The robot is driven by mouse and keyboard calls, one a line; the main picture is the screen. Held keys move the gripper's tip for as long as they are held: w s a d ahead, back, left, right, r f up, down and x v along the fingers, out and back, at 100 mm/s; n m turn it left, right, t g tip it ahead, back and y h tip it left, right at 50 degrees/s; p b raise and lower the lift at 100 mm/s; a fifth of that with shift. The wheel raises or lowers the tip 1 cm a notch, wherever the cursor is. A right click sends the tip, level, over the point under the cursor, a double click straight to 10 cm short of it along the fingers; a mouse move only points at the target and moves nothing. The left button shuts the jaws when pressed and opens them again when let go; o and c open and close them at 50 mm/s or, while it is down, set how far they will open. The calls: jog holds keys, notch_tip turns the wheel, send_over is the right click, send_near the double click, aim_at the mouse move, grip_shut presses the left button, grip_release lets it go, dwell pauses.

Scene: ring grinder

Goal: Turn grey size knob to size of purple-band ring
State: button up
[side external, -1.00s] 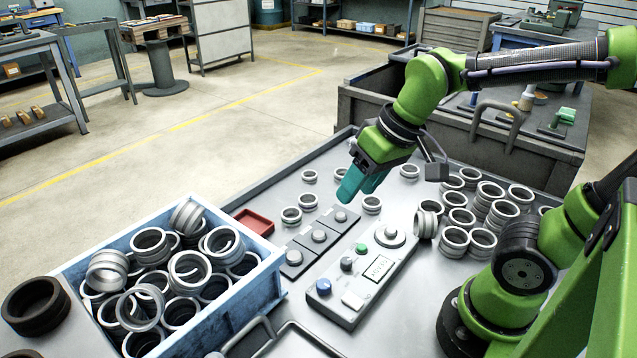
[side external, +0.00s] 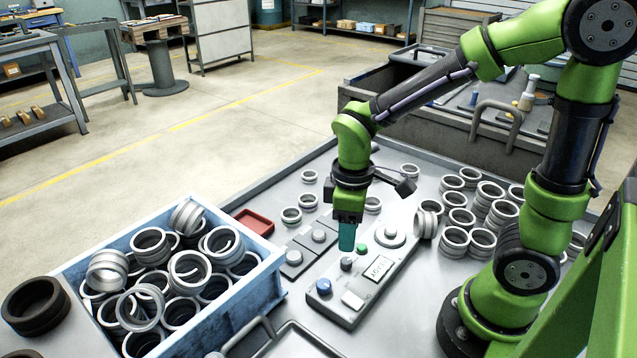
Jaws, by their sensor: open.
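The control box (side external: 330,312) lies on the table, with a small dark grey knob (side external: 347,264) between a blue knob (side external: 324,287) and a green button (side external: 362,249). I take the dark grey one for the size knob. My gripper (side external: 347,248) points straight down with teal fingers just above this grey knob. It is open; whether the fingers touch the knob I cannot tell. The box's display (side external: 379,269) is lit, but its digits are too small to read surely. No purple band shows on any ring that I can make out.
A blue crate (side external: 270,290) full of grey rings stands at the left. Several loose rings (side external: 455,238) stand on the table at right. A red tray (side external: 254,222) sits behind.

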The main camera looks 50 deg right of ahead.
aim_at(347, 261)
notch_tip(347, 261, down, 8)
jog(key=shift+r, duration=0.25)
grip_shut()
dwell(0.3)
